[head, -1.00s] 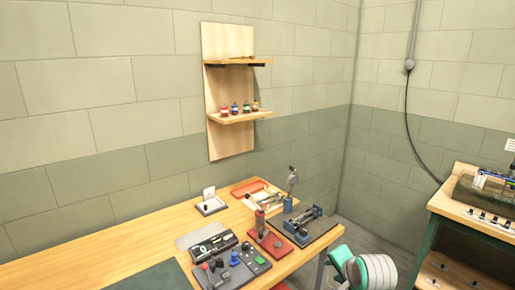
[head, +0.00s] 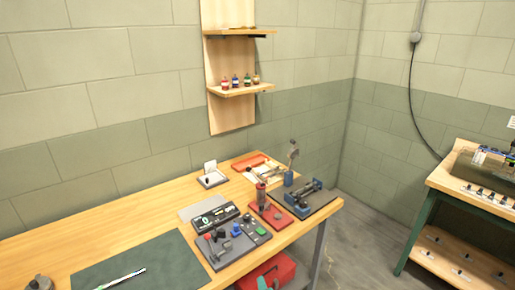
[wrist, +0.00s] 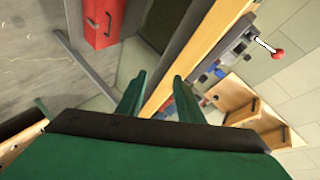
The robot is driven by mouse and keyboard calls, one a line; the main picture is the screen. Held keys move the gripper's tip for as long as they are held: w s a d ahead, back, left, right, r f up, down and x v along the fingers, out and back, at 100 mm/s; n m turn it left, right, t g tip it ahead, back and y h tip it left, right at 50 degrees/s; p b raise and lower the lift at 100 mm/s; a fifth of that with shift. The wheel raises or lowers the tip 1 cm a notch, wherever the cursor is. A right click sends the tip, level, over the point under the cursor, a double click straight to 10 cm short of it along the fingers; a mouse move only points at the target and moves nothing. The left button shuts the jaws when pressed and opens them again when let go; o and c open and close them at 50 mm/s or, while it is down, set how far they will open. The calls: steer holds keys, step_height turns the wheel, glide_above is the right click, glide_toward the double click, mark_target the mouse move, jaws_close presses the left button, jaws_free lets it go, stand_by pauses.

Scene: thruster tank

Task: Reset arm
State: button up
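My gripper (wrist: 159,84) shows in the wrist view with its two green fingers apart and nothing between them. It points past the wooden bench edge (wrist: 196,58), beside the bench rather than over its top. In the head view only a small green part of my arm shows at the bottom edge, in front of the red box; my fingers cannot be made out there.
The bench (head: 110,225) carries a grey control panel (head: 232,246), a red fixture (head: 272,213), a blue vise-like tool (head: 312,197) and a dark mat (head: 140,268). A red box (head: 285,270) sits below. Clear floor (head: 365,245) separates the tank stand (head: 440,185).

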steer(key=s+a+f+n+t+h, duration=0.1)
steer(key=s+a+f, duration=0.2)
steer(key=s, duration=0.7)
steer(key=s+a+f+n+h, duration=0.15)
steer(key=s+f, duration=0.25)
steer(key=s, duration=0.7)
steer(key=s+r+n, duration=0.3)
steer(key=s+r, duration=0.1)
steer(key=s, duration=0.6)
steer(key=s+d+r+n+t, duration=0.1)
steer(key=s+r+n, duration=0.3)
steer(key=s, duration=0.6)
steer(key=shift+s+d+r+t, duration=0.3)
steer(key=shift+s+r, duration=0.1)
steer(key=shift+r, duration=0.1)
steer(key=shift+n+y, duration=0.25)
